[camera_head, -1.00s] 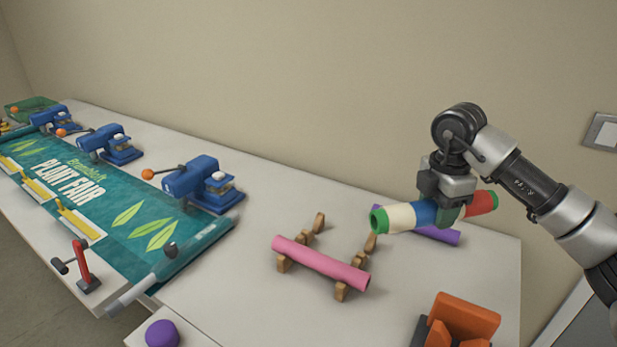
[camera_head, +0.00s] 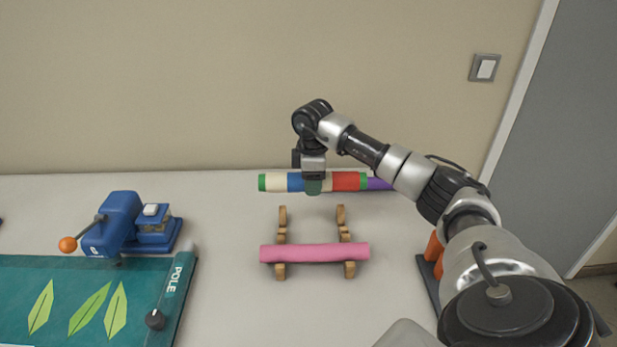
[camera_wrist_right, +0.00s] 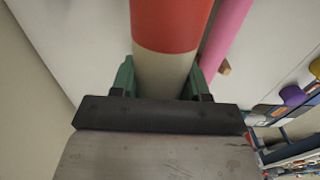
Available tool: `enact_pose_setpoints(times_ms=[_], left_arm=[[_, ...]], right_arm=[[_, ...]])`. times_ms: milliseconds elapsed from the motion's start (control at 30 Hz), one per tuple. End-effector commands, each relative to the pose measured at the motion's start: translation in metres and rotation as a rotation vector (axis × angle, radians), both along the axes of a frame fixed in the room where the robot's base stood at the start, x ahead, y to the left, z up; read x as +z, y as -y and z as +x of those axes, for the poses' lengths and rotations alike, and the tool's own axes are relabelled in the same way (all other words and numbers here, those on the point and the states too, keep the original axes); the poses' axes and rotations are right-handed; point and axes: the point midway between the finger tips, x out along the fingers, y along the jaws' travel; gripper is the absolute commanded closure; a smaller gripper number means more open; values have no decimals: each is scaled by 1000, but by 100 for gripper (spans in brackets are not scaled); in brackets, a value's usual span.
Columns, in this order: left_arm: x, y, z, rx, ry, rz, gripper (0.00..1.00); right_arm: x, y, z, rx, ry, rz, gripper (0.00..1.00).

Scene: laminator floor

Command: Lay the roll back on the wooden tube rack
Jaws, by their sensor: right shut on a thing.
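My right gripper (camera_head: 313,186) is shut on a striped roll (camera_head: 347,182) with green ends and cream, blue and red bands. It grips the roll near its middle, and the roll lies level left to right, behind the rack in the picture. The right wrist view shows the roll's red and cream part (camera_wrist_right: 168,28) between the green fingers (camera_wrist_right: 163,78). The wooden tube rack (camera_head: 283,221) has two notched supports. A pink roll (camera_head: 314,253) lies across its front. The rear part of the rack is bare. My left gripper is not in view.
A purple roll (camera_head: 378,184) lies on the table behind the striped roll's right end. A blue press (camera_head: 122,222) with an orange knob and a green banner (camera_head: 65,295) are at left. An orange object (camera_head: 433,250) stands at right, partly behind my arm.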

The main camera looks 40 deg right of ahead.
Motion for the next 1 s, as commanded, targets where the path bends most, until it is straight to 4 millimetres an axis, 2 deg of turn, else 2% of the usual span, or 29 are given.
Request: enact_pose_setpoints(times_ms=[267,1000], left_arm=[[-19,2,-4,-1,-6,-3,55],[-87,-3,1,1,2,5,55]], right_arm=[[-20,-1,0,3,1,1,83],[-95,-1,0,4,0,1,83]])
